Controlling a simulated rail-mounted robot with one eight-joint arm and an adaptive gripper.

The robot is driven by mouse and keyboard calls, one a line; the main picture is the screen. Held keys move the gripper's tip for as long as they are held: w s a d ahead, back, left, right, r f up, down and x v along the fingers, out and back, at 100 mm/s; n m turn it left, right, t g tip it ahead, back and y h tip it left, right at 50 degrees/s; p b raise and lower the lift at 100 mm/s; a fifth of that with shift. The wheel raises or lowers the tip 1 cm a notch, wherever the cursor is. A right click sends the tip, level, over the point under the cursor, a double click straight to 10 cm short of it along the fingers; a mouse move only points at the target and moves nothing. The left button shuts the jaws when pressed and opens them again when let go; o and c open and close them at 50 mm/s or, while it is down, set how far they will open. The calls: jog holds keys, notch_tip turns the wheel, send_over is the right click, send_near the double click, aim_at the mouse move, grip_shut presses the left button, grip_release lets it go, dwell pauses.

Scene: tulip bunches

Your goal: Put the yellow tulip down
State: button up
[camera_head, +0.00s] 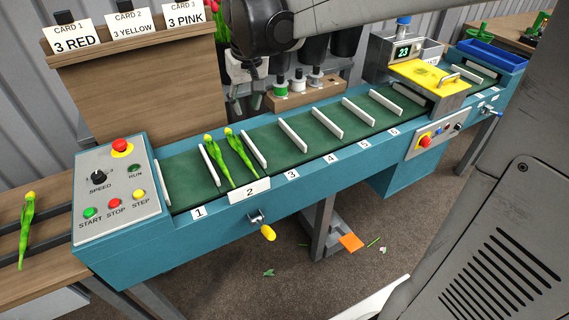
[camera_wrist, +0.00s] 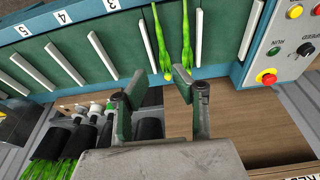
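Two yellow tulips (camera_head: 214,160) (camera_head: 240,154) lie side by side across the green conveyor belt (camera_head: 187,177), in the compartment by label 2, stems toward the front edge. They also show in the wrist view, left tulip (camera_wrist: 161,40) and right tulip (camera_wrist: 187,38), with their yellow heads near the fingertips. My gripper (camera_head: 247,92) hangs at the belt's back edge, behind the tulip heads. In the wrist view my gripper (camera_wrist: 160,80) has its fingers apart and nothing is visibly held between them. Another yellow-tipped tulip (camera_head: 27,228) lies on the wooden table at the left.
White dividers (camera_head: 292,136) split the belt into numbered compartments; those from 3 onward look empty. A control panel (camera_head: 115,190) stands at the left end. A press with a yellow plate (camera_head: 424,74) spans the belt at right. Flower buckets (camera_wrist: 85,140) stand behind the belt.

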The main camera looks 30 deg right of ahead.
jog(key=s+f+t, duration=0.2)
jog(key=s+t, duration=0.2)
jog(key=s, duration=1.9)
jog(key=shift+f, duration=0.15)
dwell(0.5)
jog(key=o, duration=0.3)
jog(key=shift+o, duration=0.2)
